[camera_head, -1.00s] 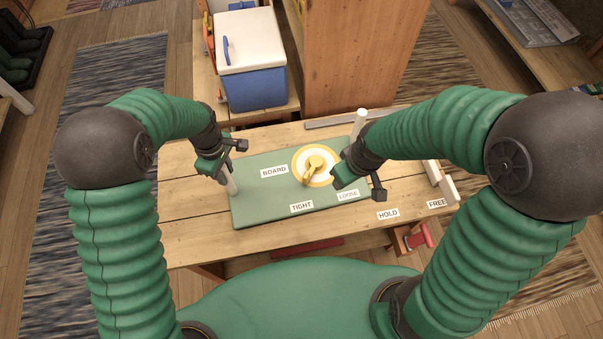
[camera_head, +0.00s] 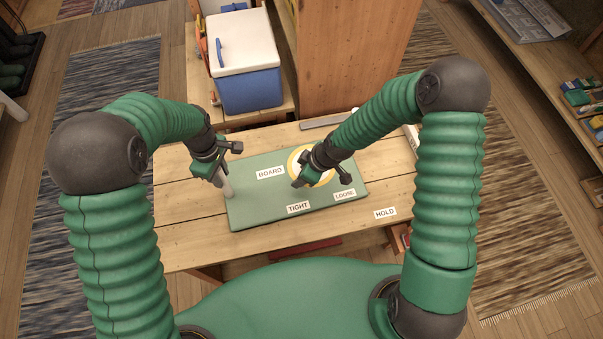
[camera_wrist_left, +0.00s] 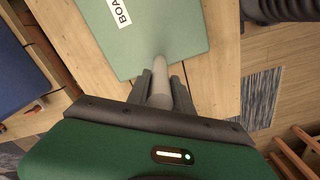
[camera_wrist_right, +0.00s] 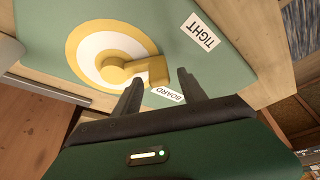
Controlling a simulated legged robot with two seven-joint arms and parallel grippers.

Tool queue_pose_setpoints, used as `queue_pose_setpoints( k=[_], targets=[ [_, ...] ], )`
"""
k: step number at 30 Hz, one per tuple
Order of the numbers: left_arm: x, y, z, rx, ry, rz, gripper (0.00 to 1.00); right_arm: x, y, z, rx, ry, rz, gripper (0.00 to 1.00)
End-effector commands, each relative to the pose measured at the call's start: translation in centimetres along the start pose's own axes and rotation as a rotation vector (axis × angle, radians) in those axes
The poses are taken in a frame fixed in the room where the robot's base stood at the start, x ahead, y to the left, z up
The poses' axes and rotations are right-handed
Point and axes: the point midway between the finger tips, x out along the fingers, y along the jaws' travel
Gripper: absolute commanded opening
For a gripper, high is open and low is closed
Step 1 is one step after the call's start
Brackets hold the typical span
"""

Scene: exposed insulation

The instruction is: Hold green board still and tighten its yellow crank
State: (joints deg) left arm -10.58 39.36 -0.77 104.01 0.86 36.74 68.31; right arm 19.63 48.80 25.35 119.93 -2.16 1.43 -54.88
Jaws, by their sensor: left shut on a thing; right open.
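The green board (camera_head: 262,205) lies flat on the wooden table, with labels BOARD, TIGHT and LOOSE. My left gripper (camera_head: 222,178) is shut on a pale upright post (camera_wrist_left: 160,82) at the board's left end. The yellow crank (camera_wrist_right: 120,72) sits on a white disc with a yellow ring (camera_wrist_right: 84,56). My right gripper (camera_wrist_right: 160,84) is open over the board, with the crank's handle end close to its left finger, partly between the fingers. In the head view my right gripper (camera_head: 298,182) hides most of the crank.
A HOLD label (camera_head: 385,213) is on the table's front right. A blue cooler with a white lid (camera_head: 248,85) and a tall wooden cabinet (camera_head: 345,60) stand behind the table. The table's left part is clear.

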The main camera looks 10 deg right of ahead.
Motion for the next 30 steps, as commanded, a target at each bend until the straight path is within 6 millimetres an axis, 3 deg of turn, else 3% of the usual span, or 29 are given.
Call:
queue_pose_setpoints(
  k=[9, 20, 30],
  targets=[
    [0.15, 0.03, 0.0, 0.0, 0.001, 0.002, 0.0, 0.54, -0.01, 0.01, 0.0, 0.0, 0.001, 0.48],
    [0.1, 0.06, -0.06, -0.001, 0.002, 0.003, 0.0, 0.5, -0.02, 0.02, 0.0, 0.0, 0.0, 0.01],
    [0.07, 0.06, -0.1, -0.002, 0.002, 0.004, 0.0, 0.48, -0.03, 0.03, 0.0, 0.0, 0.0, 0.0]
  ],
)
